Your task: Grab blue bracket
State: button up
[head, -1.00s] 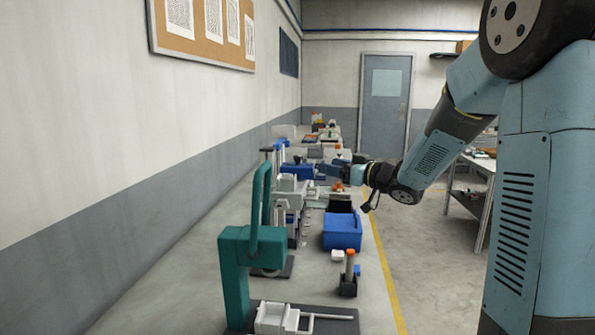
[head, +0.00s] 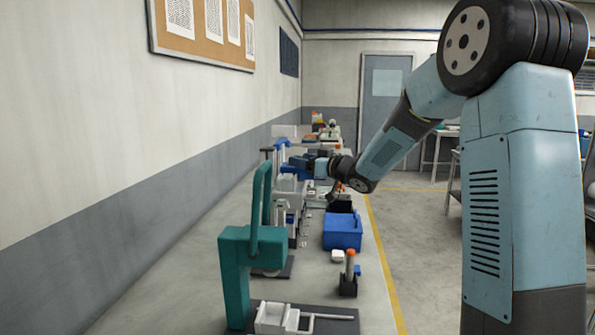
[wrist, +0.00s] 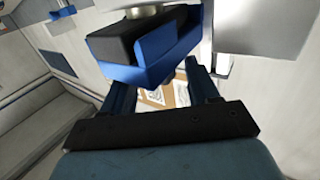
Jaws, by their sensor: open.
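The blue bracket (wrist: 152,66) fills the upper middle of the wrist view, with a dark block (wrist: 112,45) seated against it. In the head view a small blue part (head: 298,161), apparently the same bracket, sits on the equipment at the left of my gripper. My gripper (wrist: 160,84) is open, its two dark blue fingers spread and pointing toward the bracket's underside. No part of the bracket is clearly between the fingers, and contact cannot be told. In the head view my gripper (head: 317,167) is small and partly merges with the blue part.
A teal press-like frame (head: 236,270) stands in the foreground. The wall borders the bench on the left; open floor lies right.

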jog(key=shift+w+a, duration=0.3)
jog(key=shift+c, duration=0.3)
grip_shut()
